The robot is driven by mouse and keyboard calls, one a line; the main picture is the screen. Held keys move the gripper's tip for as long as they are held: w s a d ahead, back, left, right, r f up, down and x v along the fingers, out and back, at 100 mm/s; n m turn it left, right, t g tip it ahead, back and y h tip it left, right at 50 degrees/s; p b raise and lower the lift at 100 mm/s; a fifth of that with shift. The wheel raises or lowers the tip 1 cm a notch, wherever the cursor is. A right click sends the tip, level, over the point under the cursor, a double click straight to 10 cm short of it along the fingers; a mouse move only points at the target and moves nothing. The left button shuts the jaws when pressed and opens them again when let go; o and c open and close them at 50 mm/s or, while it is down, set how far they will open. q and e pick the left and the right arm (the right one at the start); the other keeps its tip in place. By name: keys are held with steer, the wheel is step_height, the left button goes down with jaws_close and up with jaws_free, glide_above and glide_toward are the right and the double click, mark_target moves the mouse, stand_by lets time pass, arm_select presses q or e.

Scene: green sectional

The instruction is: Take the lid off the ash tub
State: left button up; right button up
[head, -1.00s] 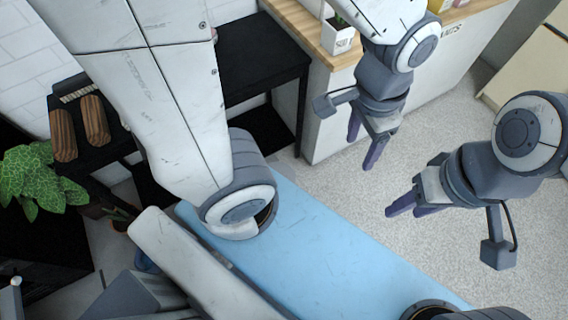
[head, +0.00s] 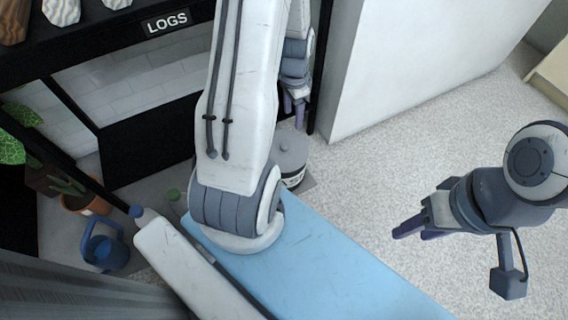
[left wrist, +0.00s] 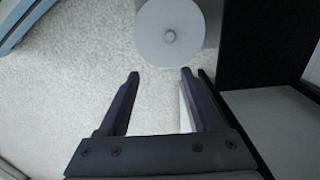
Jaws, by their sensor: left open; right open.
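The ash tub (head: 292,178) stands on the floor behind my left arm, partly hidden by it. My right gripper (head: 396,232) is open and empty, over the pale floor at the right.
A black shelf with a LOGS label (head: 167,22) stands behind the tub. A white cabinet (head: 415,60) is at the right. A blue watering can (head: 104,247) and a potted cactus (head: 84,201) are at the left. The floor at right is clear.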

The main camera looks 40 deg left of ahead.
arm_select(q)
steer(key=s+a+f+b, duration=0.1)
steer(key=a+f+b, duration=0.15)
steer(key=f, duration=0.35)
steer(key=b, duration=0.3)
glide_above(284, 145)
steer(key=f, duration=0.5)
steer(key=shift+s+a+f, duration=0.25)
steer(key=shift+f, duration=0.15)
steer(key=f+b, duration=0.5)
steer(key=shift+w+d, duration=0.2)
steer(key=shift+d, duration=0.05)
steer(key=shift+r, duration=0.15)
arm_select(e)
step_height(284, 145, down, 12)
arm_select(q)
jaws_close()
